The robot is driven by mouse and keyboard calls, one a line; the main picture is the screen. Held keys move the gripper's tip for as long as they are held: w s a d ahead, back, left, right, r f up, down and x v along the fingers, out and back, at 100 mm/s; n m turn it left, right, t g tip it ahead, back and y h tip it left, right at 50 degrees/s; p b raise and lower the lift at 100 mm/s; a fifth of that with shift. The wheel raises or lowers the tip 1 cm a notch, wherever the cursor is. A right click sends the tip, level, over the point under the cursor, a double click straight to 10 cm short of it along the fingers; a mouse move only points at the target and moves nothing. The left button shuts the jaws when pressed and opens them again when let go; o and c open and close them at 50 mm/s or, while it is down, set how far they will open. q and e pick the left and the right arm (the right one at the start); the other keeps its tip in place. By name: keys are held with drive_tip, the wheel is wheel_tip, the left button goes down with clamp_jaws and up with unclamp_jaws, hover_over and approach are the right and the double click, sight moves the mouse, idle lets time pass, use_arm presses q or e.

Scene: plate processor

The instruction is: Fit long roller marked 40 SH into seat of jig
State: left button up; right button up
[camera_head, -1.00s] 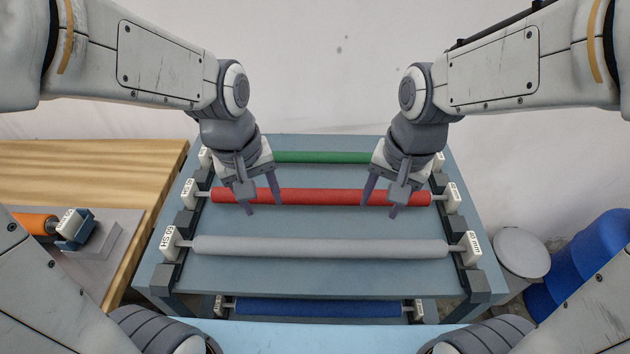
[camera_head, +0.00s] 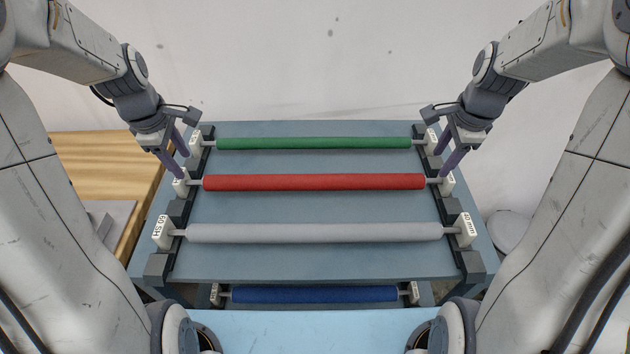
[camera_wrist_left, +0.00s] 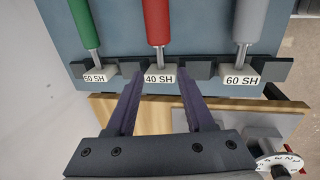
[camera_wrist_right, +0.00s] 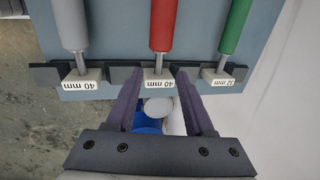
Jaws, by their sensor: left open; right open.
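The long red roller (camera_head: 315,182) lies across the blue-grey rack; its left end block (camera_wrist_left: 159,79) reads 40 SH and its right end block (camera_wrist_right: 158,80) reads 40 mm. My left gripper (camera_head: 181,163) is open at the left end, its fingers (camera_wrist_left: 157,85) on either side of the 40 SH block in the left wrist view. My right gripper (camera_head: 445,160) is open at the right end, its fingers (camera_wrist_right: 157,85) on either side of the 40 mm block. Contact and finger depth cannot be told. The jig's seat is not clearly visible.
A green roller (camera_head: 315,143) marked 50 SH lies behind; a grey one (camera_head: 315,232) marked 60 SH lies in front. A blue roller (camera_head: 315,294) is on a lower level. A wooden table (camera_head: 95,160) stands left; a numbered dial (camera_wrist_left: 280,164) shows in the left wrist view.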

sight(195, 182)
use_arm(q)
drive_tip(key=f, duration=0.3)
drive_tip(key=w+f, duration=0.1)
drive_tip(key=f, duration=0.4)
drive_tip(key=shift+w+f, duration=0.3)
drive_tip(key=shift+w, duration=0.05)
use_arm(e)
drive_tip(key=f, duration=0.3)
drive_tip(key=w+f, duration=0.1)
drive_tip(key=f, duration=0.4)
drive_tip(key=shift+w+f, duration=0.3)
drive_tip(key=shift+w, duration=0.05)
use_arm(q)
clamp_jaws()
use_arm(e)
clamp_jaws()
use_arm(q)
drive_tip(key=shift+r, duration=0.1)
use_arm(e)
drive_tip(key=shift+r, duration=0.1)
